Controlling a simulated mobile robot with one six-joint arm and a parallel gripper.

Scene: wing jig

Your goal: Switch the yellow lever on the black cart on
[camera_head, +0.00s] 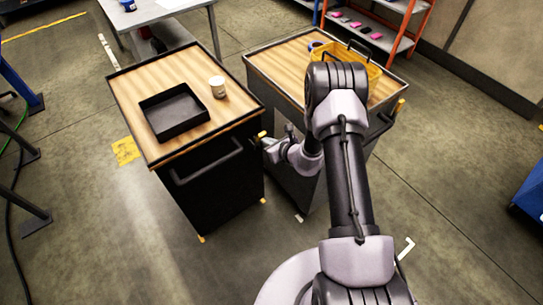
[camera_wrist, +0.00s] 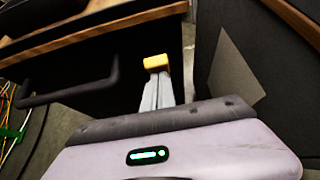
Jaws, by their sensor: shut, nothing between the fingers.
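The black cart (camera_head: 215,190) with a wooden top stands left of centre in the head view, and its front and handle show in the wrist view (camera_wrist: 125,50). Its yellow lever (camera_head: 262,134) is on the right side near the top corner. In the wrist view the yellow lever (camera_wrist: 156,62) appears right at the tips of my gripper (camera_wrist: 157,78). My gripper (camera_head: 270,144) is shut and empty, close beside the lever in the head view. I cannot tell whether they touch. The fingertips partly hide the lever's lower part.
A grey cart (camera_head: 268,82) with a yellow basket (camera_head: 350,62) stands close on the right, leaving a narrow gap where my gripper is. A black tray (camera_head: 174,112) and a white cup (camera_head: 217,87) are on the black cart. Floor in front is clear.

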